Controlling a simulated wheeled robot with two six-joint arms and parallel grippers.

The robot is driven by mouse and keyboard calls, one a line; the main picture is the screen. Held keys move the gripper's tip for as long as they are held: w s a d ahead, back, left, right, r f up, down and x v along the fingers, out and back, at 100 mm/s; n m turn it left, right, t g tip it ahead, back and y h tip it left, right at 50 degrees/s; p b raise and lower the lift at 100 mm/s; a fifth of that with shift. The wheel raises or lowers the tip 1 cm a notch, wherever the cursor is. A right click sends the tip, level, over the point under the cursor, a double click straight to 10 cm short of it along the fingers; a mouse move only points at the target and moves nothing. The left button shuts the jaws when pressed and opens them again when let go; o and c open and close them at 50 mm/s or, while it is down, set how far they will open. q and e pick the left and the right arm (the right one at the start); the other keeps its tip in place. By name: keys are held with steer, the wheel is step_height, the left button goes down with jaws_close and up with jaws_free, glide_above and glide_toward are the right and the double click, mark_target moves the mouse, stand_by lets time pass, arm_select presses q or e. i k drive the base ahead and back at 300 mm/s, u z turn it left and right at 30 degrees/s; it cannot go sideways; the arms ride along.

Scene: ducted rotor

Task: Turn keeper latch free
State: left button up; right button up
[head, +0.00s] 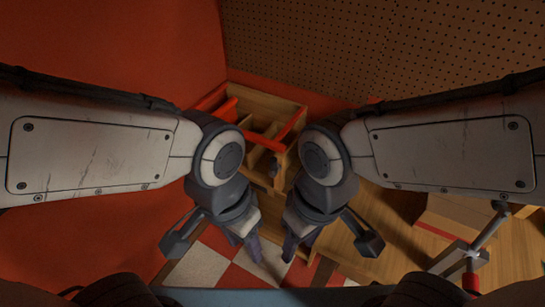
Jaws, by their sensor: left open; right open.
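I cannot make out a keeper latch for certain. A wooden box-like unit (291,99) with red bars stands at the middle back, between my arms. A small dark knob-like part (273,167) shows on its near side; I cannot tell what it is. My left gripper (244,242) is open and points down in front of the unit, left of centre. My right gripper (297,243) is open and points down just to the right of it. No object shows between either pair of fingers. My forearms and wrists hide the sides of the unit.
A wooden surface (395,262) lies at the right, with a cardboard-coloured box (450,217) and a grey metal piece with a red collar (470,281). Red and white checks (200,264) show below my grippers. A pegboard (320,45) stands behind, a red wall at left.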

mark_target(274, 167)
steer(key=u, duration=0.6)
steer(key=k, duration=1)
steer(key=z, duration=0.35)
steer(key=i, duration=0.5)
steer(key=z, duration=0.05)
